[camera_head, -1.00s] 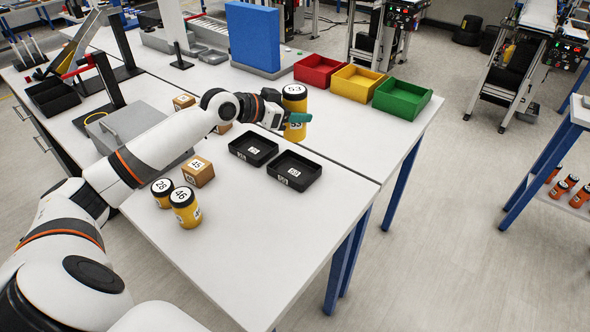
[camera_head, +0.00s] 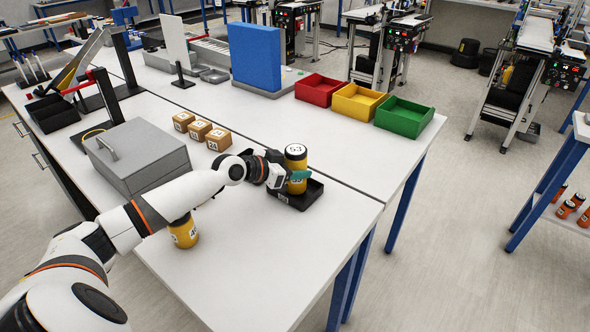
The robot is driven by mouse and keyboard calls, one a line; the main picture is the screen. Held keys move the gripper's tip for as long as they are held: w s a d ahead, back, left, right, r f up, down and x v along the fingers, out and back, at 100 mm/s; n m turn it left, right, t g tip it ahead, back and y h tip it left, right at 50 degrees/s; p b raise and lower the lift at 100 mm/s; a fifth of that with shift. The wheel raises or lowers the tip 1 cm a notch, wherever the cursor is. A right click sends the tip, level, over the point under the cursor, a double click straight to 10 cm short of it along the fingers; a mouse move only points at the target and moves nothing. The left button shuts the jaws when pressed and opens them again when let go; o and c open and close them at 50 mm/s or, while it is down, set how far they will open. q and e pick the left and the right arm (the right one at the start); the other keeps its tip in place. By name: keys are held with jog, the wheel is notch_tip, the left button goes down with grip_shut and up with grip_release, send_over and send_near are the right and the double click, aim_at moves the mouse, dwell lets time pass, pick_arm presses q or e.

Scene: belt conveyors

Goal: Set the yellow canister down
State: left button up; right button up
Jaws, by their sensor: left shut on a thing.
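The yellow canister (camera_head: 297,186) with a black lid marked 53 stands upright in my left gripper (camera_head: 287,174). The gripper is shut around its side, with a teal fingertip showing across its front. The canister is over or inside a small black tray (camera_head: 301,205) near the table's right edge. I cannot tell whether its bottom touches the tray floor. My right gripper is not in view.
Another yellow canister (camera_head: 184,236) stands at the front left, partly behind my arm. Several small brown boxes (camera_head: 217,140) and a grey lidded case (camera_head: 137,157) lie left. Red, yellow and green (camera_head: 404,118) bins stand behind. The table's front right is clear.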

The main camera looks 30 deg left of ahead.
pick_arm(q)
jog(key=shift+f, duration=0.35)
jog(key=o, duration=1.2)
jog(key=shift+s+a, duration=0.15)
jog(key=shift+s, duration=0.15)
jog(key=shift+b+v, duration=0.4)
jog(key=shift+v, duration=5.35)
